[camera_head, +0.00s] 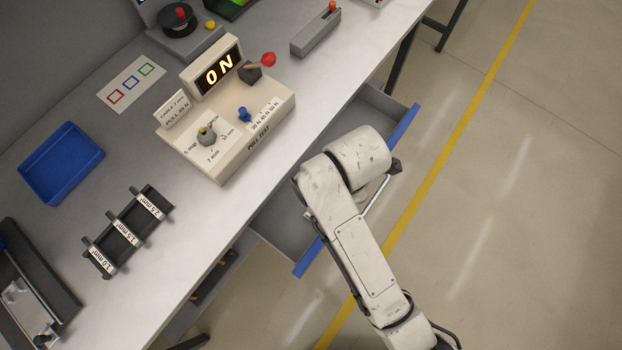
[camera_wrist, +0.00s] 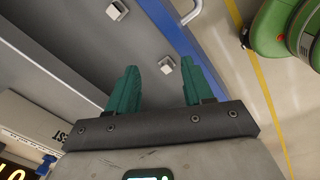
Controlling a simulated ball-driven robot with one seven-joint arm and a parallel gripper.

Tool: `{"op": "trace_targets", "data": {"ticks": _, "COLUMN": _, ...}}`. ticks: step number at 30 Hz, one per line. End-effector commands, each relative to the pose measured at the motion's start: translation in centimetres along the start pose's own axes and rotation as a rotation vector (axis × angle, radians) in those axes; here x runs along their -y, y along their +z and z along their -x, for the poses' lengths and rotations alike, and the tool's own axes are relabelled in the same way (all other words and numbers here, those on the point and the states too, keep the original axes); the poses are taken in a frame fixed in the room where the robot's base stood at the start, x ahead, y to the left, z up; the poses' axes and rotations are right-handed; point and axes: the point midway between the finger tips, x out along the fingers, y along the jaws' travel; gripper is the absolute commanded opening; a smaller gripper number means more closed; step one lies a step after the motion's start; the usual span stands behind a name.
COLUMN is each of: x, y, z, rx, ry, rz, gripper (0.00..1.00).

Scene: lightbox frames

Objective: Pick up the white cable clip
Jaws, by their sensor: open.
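My gripper (camera_wrist: 160,66) is open, with its two teal fingers pointing into an open grey drawer. A small white block-like piece, looking like the white cable clip (camera_wrist: 167,65), shows between the fingertips, nearer the right one. I cannot tell how far below the fingers it is. A second small pale piece (camera_wrist: 117,9) shows farther off at the top of the wrist view. In the head view my arm covers part of the open drawer (camera_head: 283,218), and neither the clip nor my fingers can be seen there.
The drawer's blue front (camera_wrist: 171,26) runs close to my right finger, with a pale handle (camera_wrist: 191,12) outside it. A pull-test box (camera_head: 235,150) reading "ON" stands on the bench above. A blue tray (camera_head: 62,163) and a dark rack (camera_head: 128,230) are farther left.

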Motion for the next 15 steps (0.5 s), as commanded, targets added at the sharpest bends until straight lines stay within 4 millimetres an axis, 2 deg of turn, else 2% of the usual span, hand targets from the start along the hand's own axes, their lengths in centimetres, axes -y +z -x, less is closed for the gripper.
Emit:
{"op": "trace_targets", "data": {"ticks": 1, "x": -0.6, "y": -1.5, "z": -0.1, "rx": -0.001, "ry": -0.021, "rz": 0.122, "gripper": 0.51}}
{"op": "trace_targets", "data": {"ticks": 3, "x": -0.9, "y": -3.1, "z": -0.2, "rx": -0.002, "ry": -0.049, "rz": 0.272, "gripper": 0.51}}
{"op": "trace_targets", "data": {"ticks": 6, "x": -1.2, "y": -4.6, "z": -0.3, "rx": -0.005, "ry": -0.077, "rz": 0.421, "gripper": 0.51}}
{"op": "trace_targets", "data": {"ticks": 11, "x": -1.2, "y": -5.5, "z": -0.9, "rx": -0.009, "ry": -0.097, "rz": 0.516, "gripper": 0.51}}
{"op": "trace_targets", "data": {"ticks": 15, "x": -0.9, "y": -5.4, "z": -3.0, "rx": -0.009, "ry": -0.099, "rz": 0.519, "gripper": 0.51}}
